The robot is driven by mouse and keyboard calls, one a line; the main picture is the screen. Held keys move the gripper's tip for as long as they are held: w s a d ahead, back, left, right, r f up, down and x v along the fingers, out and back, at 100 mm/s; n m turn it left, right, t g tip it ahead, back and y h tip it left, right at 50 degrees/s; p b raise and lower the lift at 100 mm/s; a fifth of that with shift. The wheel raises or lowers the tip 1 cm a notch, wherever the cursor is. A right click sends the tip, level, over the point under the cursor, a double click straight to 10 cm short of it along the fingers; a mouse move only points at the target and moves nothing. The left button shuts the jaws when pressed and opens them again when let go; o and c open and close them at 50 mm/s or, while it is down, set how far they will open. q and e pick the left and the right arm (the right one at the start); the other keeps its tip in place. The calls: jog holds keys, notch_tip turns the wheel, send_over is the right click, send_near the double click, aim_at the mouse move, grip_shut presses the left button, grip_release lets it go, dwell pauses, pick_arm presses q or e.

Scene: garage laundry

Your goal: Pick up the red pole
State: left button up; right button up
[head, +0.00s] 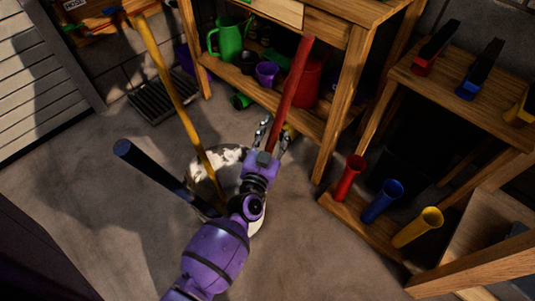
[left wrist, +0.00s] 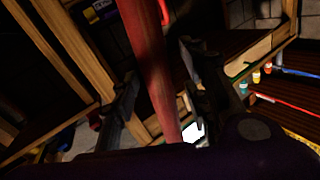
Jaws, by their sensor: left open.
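The red pole (head: 291,92) stands tilted, its upper end leaning toward the wooden workbench in the head view. Its lower part is hidden behind my left gripper (head: 275,134). My left gripper is open at the pole's lower visible part, with a finger on either side. In the left wrist view the red pole (left wrist: 150,60) runs between the two open fingers; I cannot tell whether either touches it. A yellow pole (head: 172,88) and a dark blue pole (head: 160,176) lean out of a round whitish container (head: 231,158), partly hidden by my arm. My right gripper is not in view.
The workbench (head: 345,95) stands just behind the pole, with a green watering can (head: 228,37) and a purple pot (head: 266,73) on its lower shelf. At right, a wooden rack (head: 470,105) has red, blue and yellow tubes (head: 382,201). Floor at left is clear.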

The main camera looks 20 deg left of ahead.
pick_arm(q)
grip_shut()
jog(key=shift+r, duration=0.15)
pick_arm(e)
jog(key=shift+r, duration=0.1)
pick_arm(q)
notch_tip(320, 180, up, 12)
jog(key=p, duration=0.6)
jog(key=shift+f, duration=0.25)
notch_tip(320, 180, up, 6)
jog(key=p, duration=0.3)
jog(key=shift+r, duration=0.15)
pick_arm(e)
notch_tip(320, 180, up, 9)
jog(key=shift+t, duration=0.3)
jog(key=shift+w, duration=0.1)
